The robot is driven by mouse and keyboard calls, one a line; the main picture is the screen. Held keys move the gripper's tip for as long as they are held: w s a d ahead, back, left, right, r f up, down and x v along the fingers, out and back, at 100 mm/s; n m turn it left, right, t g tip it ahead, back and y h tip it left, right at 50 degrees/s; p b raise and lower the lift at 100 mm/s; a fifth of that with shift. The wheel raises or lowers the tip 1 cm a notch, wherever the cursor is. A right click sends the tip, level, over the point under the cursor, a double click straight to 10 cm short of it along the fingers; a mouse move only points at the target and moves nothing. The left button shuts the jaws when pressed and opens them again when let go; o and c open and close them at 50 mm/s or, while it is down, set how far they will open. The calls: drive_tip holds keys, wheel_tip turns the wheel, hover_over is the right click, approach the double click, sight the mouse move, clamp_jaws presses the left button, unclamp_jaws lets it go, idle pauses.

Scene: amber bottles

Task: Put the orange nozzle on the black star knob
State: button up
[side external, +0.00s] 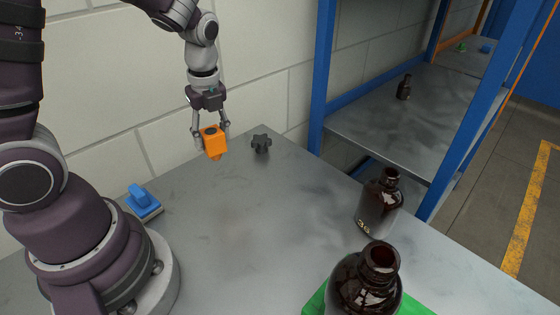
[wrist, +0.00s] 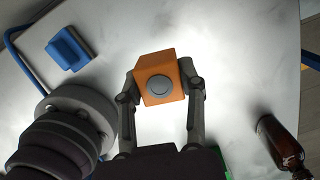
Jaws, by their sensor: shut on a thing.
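The orange nozzle (side external: 213,143) is a boxy block with a dark round spot on top and a small point below. My gripper (side external: 211,139) is shut on it and holds it above the table near the back edge. In the wrist view the nozzle (wrist: 160,80) sits between the two fingers, with a grey disc facing the camera. The black star knob (side external: 261,143) stands on the table just right of the nozzle in the side view, apart from it. The knob cannot be made out in the wrist view.
A blue-handled block (side external: 144,203) lies near my base; it also shows in the wrist view (wrist: 68,49). Amber bottles stand at the right (side external: 378,203) and front (side external: 364,285), the front one on a green mat (side external: 413,304). A blue-framed shelf (side external: 390,118) borders the table. The table's middle is clear.

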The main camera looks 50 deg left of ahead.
drive_tip(key=shift+r+m, duration=0.3)
drive_tip(key=shift+r, duration=0.35)
drive_tip(key=shift+s+m, duration=0.25)
drive_tip(key=shift+m, duration=0.55)
drive_tip(key=m, duration=0.3)
drive_tip(key=shift+s+d+f+m+t+h, duration=0.25)
drive_tip(key=shift+s+m+t+h, duration=0.05)
drive_tip(key=shift+s, duration=0.05)
drive_tip(key=shift+w+f+m, duration=0.1)
drive_tip(key=shift+m, duration=0.4)
hover_over(261, 137)
drive_tip(key=shift+s+d+f, duration=0.15)
drive_tip(key=shift+f, duration=0.3)
drive_tip(key=shift+s+d+f, duration=0.1)
drive_tip(key=shift+f, duration=2)
drive_tip(key=o, duration=1.1)
drive_tip(key=shift+f, duration=0.1)
drive_tip(key=shift+c, duration=0.2)
